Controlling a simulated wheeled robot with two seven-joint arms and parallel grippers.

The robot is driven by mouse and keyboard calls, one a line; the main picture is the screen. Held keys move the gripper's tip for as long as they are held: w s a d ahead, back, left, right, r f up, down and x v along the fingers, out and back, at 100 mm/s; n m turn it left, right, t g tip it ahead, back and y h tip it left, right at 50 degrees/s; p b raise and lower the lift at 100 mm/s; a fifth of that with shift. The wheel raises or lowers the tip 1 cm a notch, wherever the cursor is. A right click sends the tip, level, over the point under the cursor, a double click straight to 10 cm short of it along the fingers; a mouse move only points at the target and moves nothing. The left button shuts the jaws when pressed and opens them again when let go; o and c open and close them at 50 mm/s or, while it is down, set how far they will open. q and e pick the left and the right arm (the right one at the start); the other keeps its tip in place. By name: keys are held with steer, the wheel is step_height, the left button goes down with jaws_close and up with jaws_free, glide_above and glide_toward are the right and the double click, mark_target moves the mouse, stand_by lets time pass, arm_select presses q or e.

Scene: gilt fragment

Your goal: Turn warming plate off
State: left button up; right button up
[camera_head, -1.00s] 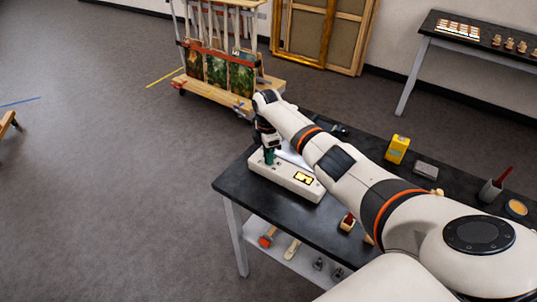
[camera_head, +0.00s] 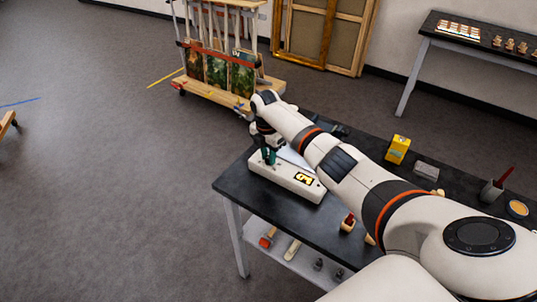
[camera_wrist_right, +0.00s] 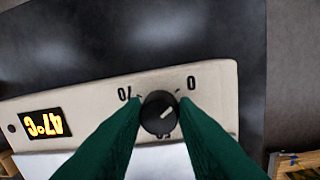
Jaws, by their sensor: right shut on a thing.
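The warming plate (camera_head: 297,182) is a long cream-white unit on the near left end of the black table. Its lit display (camera_wrist_right: 44,123) reads 47°C, upside down in the right wrist view. Its round black knob (camera_wrist_right: 158,115) has a white pointer line directed up and right, toward the side of the 0 mark (camera_wrist_right: 191,83); a 70 mark (camera_wrist_right: 124,93) is on the left. My right gripper (camera_head: 269,157) has green fingers on both sides of the knob, shut on it; the fingers cover parts of the plate's front. My left gripper is not in view.
The black table (camera_head: 236,183) also holds a yellow box (camera_head: 397,149), a grey block (camera_head: 426,171) and a cup with a red-handled tool (camera_head: 491,191). Tools lie on its lower shelf. A wooden cart with paintings (camera_head: 218,75) stands behind.

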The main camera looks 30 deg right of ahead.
mark_target(267, 156)
steer(key=shift+r, duration=0.1)
steer(key=o, duration=1)
step_height(267, 156, up, 12)
steer(key=b, duration=0.2)
steer(key=shift+w+b, duration=0.4)
steer(key=shift+s, duration=0.1)
